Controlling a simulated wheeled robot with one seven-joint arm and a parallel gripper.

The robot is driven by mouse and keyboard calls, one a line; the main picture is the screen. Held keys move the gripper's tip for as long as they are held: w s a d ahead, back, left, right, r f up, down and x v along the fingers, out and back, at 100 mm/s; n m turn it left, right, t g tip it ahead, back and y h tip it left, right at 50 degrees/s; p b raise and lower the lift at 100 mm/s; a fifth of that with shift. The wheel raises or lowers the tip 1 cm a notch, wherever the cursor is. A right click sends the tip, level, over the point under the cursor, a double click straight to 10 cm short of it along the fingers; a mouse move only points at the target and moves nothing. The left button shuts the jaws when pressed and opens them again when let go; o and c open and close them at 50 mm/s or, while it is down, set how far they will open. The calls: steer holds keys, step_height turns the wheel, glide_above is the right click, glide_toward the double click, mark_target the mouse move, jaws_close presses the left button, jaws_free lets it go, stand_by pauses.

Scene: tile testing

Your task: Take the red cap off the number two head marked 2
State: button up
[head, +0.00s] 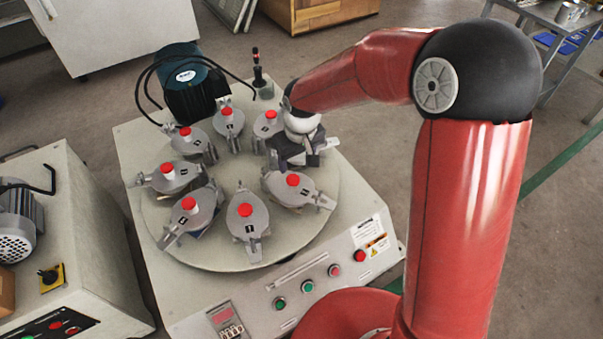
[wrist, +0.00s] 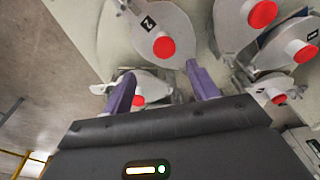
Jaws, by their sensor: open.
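The number two head (wrist: 152,22) is a grey plate with a black "2" label at the top of the wrist view. Its round red cap (wrist: 163,48) sits on it. My gripper (wrist: 160,70) is open, its two purple fingers spread and empty. The cap appears just past the fingertips, between their lines; the fingers do not appear to touch it. In the head view my gripper (head: 297,152) is low over the far right of the round table, covering part of that area. I cannot make out the 2 label there.
Several similar red-capped heads ring the round turntable (head: 215,250); one cap (wrist: 138,101) shows between my fingers, farther down the picture. Others (wrist: 262,13) crowd the right. A dark motor (head: 190,85) and a red-topped post (head: 260,80) stand behind. A control panel is in front.

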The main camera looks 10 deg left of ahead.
mark_target(293, 179)
steer(key=f, duration=0.5)
steer(key=shift+s+a+f, duration=0.2)
steer(key=shift+a+f, duration=0.15)
steer(key=shift+a, duration=0.05)
steer(key=shift+w+f, duration=0.1)
steer(key=shift+f, duration=0.4)
steer(key=c, duration=1)
